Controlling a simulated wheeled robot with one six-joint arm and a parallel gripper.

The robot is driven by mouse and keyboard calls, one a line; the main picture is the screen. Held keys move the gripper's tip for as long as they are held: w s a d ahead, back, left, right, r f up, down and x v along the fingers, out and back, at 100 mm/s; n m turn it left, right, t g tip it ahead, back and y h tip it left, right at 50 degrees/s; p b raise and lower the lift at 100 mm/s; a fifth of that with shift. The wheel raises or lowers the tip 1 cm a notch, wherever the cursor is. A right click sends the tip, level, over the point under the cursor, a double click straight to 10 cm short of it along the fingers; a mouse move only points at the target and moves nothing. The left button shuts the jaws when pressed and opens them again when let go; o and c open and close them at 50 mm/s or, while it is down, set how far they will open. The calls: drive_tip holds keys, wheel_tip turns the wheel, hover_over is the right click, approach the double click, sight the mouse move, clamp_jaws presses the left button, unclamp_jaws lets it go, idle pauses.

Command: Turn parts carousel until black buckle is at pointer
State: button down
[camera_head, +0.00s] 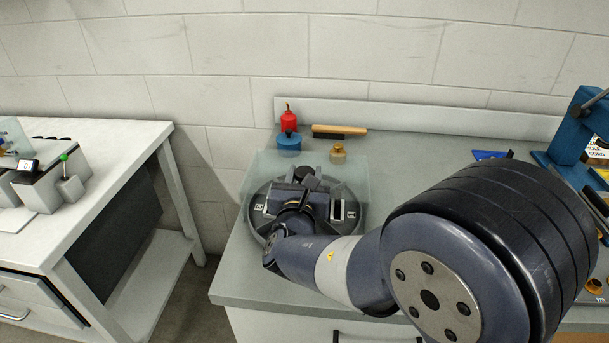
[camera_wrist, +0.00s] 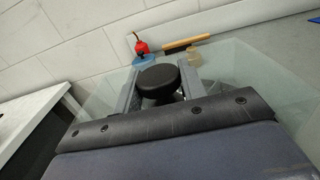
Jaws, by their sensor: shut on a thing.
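The parts carousel (camera_head: 249,222) is a round dark disc on the grey bench, with small white labels near its rim. A black round knob (camera_wrist: 158,82) shows in the wrist view, between the two fingers of my gripper (camera_wrist: 157,92). The gripper is shut on this knob. In the head view my gripper (camera_head: 310,183) is over the middle of the carousel, and my wrist and arm hide much of the disc. I cannot make out the black buckle or the pointer in either view.
A clear panel (camera_head: 262,165) stands around the carousel's back. Behind are a red bottle (camera_head: 289,122), a blue pot (camera_head: 288,143), a wooden-handled brush (camera_head: 340,131) and a brass piece (camera_head: 338,154). A blue machine (camera_head: 574,128) stands right. Another table (camera_head: 120,150) is left, across a gap.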

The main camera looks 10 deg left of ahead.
drive_tip(key=shift+m+h+p, duration=0.3)
drive_tip(key=shift+m+h, duration=0.3)
drive_tip(key=shift+h, duration=0.4)
drive_tip(key=shift+m+g+h+p, duration=0.3)
drive_tip(key=shift+m+h+p, duration=0.3)
drive_tip(key=shift+m+h, duration=0.8)
drive_tip(key=shift+m+g+h+p, duration=0.45)
drive_tip(key=shift+m+h, duration=0.15)
drive_tip(key=shift+h, duration=0.65)
drive_tip(key=shift+m+g+h+p, duration=0.4)
drive_tip(key=shift+m+h, duration=0.2)
drive_tip(key=shift+h, duration=0.65)
drive_tip(key=shift+m+g+h+p, duration=0.35)
drive_tip(key=shift+m+h, duration=0.15)
drive_tip(key=shift+h, duration=0.1)
drive_tip(key=c, duration=0.9)
unclamp_jaws()
drive_tip(key=v, duration=1)
drive_tip(key=shift+s+a, duration=0.3)
